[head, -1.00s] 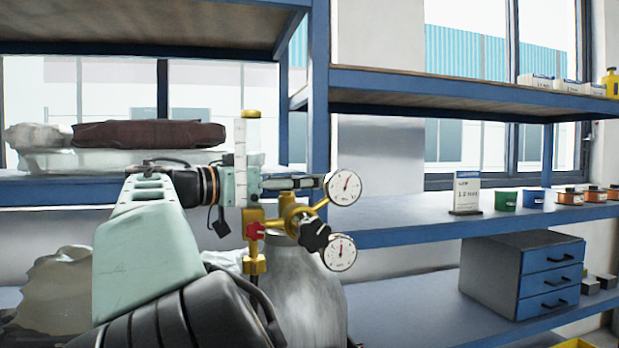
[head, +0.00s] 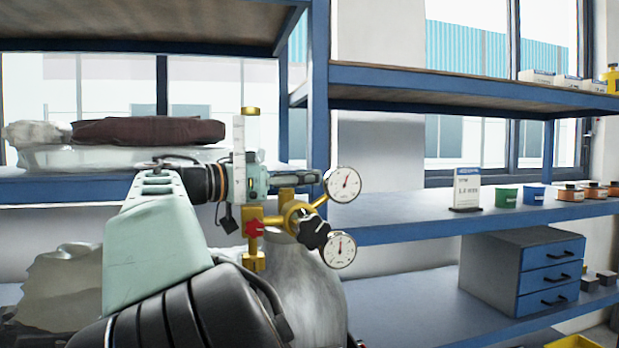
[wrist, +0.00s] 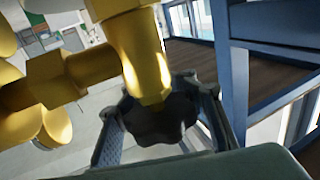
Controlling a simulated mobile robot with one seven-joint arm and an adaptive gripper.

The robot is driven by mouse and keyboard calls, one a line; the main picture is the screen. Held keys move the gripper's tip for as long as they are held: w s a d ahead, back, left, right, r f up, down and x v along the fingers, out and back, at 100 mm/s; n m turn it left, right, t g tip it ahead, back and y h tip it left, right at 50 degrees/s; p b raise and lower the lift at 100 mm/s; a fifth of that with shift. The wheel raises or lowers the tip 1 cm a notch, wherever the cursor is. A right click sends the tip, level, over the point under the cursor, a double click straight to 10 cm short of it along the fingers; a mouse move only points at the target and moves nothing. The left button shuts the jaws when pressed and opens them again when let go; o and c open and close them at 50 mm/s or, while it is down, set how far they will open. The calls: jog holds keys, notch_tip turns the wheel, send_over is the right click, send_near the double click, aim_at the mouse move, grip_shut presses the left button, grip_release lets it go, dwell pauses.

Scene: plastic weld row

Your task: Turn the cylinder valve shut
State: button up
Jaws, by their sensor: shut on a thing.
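The grey gas cylinder (head: 310,295) stands behind my arm, with brass valve fittings (head: 288,208) above it. In the wrist view a dark lobed handwheel (wrist: 160,124) sits at the end of a brass stem (wrist: 145,70). My gripper (wrist: 162,106) has one finger on each side of this wheel and is shut on it. In the head view my gripper (head: 300,180) points right at the top of the fittings, and the held wheel is largely hidden there. A red knob (head: 254,229), a black knob (head: 314,232) and two round gauges (head: 343,184) are close below and right.
A blue shelf post (head: 318,90) rises right behind the fittings. A drawer cabinet (head: 525,272) stands lower right. Bags (head: 148,132) lie on the left shelf.

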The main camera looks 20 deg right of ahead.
jog(key=shift+a, duration=0.15)
jog(key=m+g+p, duration=0.1)
jog(key=g+p, duration=0.1)
jog(key=s+m+g+p, duration=0.1)
jog(key=g, duration=0.1)
jog(key=m+g+h+p, duration=0.1)
jog(key=m+g+p, duration=0.1)
jog(key=shift+s+r+p, duration=0.3)
jog(key=shift+c, duration=0.3)
jog(key=m+g+p, duration=0.1)
jog(key=p, duration=0.1)
jog(key=s+m+g+p, duration=0.1)
jog(key=g+p, duration=0.1)
jog(key=shift+g, duration=0.3)
jog(key=shift+s+f+m+g+y+p, duration=0.25)
jog(key=shift+m+g+y+p, duration=0.15)
jog(key=shift+m+g+p, duration=0.6)
jog(key=shift+s, duration=0.1)
jog(key=shift+c, duration=0.3)
jog(key=o, duration=1.4)
jog(key=shift+f+n+t+b, duration=0.2)
jog(key=shift+n+t+b, duration=0.1)
jog(key=shift+n, duration=0.1)
